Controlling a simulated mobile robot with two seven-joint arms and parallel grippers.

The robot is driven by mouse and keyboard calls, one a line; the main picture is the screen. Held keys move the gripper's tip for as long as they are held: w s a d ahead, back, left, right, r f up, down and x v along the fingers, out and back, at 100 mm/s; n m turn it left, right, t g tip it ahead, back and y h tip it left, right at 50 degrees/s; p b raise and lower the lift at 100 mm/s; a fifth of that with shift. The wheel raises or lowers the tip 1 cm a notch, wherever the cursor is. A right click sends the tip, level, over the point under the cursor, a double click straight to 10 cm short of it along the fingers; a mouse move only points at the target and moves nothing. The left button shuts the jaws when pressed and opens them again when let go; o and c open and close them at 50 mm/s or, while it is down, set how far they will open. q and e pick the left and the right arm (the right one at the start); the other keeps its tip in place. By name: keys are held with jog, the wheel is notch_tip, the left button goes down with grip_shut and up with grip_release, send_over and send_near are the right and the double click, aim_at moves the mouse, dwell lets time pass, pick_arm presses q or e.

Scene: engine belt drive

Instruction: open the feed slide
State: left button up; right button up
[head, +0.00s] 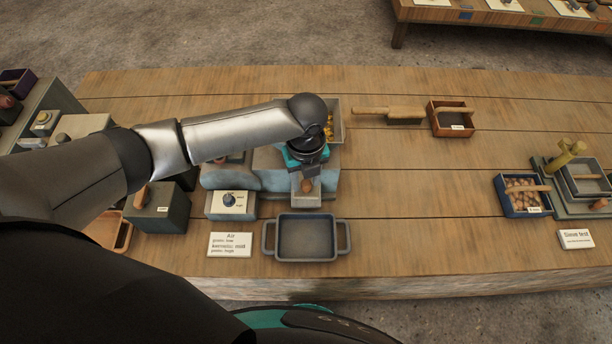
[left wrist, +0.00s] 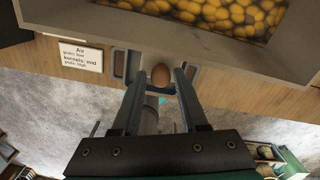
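My left gripper (head: 307,178) points down over the front of a blue-grey machine (head: 270,165). In the left wrist view its two fingers (left wrist: 158,78) stand apart. A brown rounded knob (left wrist: 162,76) lies between the fingertips, with a small gap on each side. The knob also shows in the head view (head: 307,186), at the machine's front; I take it for the feed slide's handle. The slide itself is mostly hidden by my gripper. A grey hopper (left wrist: 200,45) holds yellow kernels (left wrist: 210,12), partly hidden by my arm in the head view. My right gripper is not in view.
A grey two-handled tray (head: 307,240) stands in front of the machine. A dial box (head: 231,204) and an Air card (head: 230,245) are to its left. A brush (head: 390,113), a wooden box (head: 451,119) and a sieve stand (head: 585,178) are to the right. The table's middle right is clear.

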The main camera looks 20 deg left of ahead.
aim_at(306, 183)
pick_arm(q)
jog(key=shift+o, duration=1.1)
jog(key=shift+r, duration=0.1)
notch_tip(306, 183, up, 15)
jog(key=p, duration=0.1)
